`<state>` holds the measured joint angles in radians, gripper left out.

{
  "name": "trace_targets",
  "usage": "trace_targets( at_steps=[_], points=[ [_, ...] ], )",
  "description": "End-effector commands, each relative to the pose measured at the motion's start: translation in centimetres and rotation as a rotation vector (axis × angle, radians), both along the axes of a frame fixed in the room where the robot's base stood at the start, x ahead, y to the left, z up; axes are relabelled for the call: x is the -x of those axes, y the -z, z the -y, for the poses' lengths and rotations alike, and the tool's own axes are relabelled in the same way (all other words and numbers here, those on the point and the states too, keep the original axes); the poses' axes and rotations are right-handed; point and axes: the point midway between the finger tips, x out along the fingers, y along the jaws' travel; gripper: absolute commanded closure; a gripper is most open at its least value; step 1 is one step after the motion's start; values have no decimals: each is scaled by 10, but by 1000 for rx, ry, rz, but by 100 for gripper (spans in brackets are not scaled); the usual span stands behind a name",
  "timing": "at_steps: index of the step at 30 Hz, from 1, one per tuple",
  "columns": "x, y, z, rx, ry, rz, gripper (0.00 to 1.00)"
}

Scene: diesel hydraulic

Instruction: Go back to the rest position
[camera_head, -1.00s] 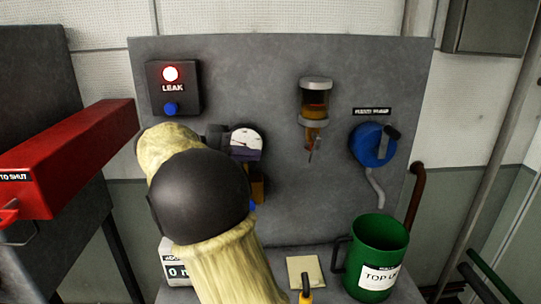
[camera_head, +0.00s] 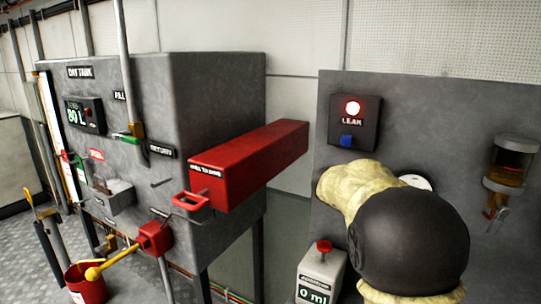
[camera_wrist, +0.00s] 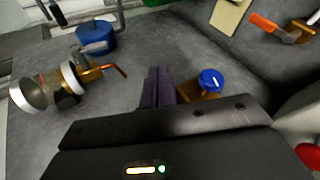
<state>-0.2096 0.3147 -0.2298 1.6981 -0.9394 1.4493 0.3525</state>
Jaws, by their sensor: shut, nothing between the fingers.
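My gripper shows in the wrist view, its two dark fingers (camera_wrist: 158,88) pressed together with nothing between them. They point at the grey panel (camera_wrist: 125,55), beside a brass valve with a blue knob (camera_wrist: 209,79); I cannot tell whether they touch anything. In the head view my pale, black-jointed arm covers the lower right, hiding most of the gauge (camera_head: 416,183) and part of the panel. The gripper itself is hidden there.
A red box (camera_head: 250,165) juts from the grey day tank (camera_head: 215,85) left of my arm. The leak box (camera_head: 372,125) has a lit red lamp. A 0 ml counter (camera_head: 319,272) stands close to my arm. A red bucket (camera_head: 87,285) is at lower left.

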Motion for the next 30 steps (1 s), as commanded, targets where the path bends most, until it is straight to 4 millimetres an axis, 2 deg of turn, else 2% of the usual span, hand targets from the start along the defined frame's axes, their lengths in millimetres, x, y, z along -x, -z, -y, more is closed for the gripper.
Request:
trace_targets(
  at_steps=[6, 12, 15, 19, 23, 30],
  points=[
    [41, 68, -48, -437, -150, -13, 100],
    [85, 105, -106, -761, -212, 88, 100],
    [107, 113, -131, -882, -216, 173, 100],
    [127, 118, -151, -971, -205, 279, 100],
    [135, 120, -157, -998, -196, 335, 100],
    [135, 122, -158, -1000, -196, 341, 100]
  ],
)
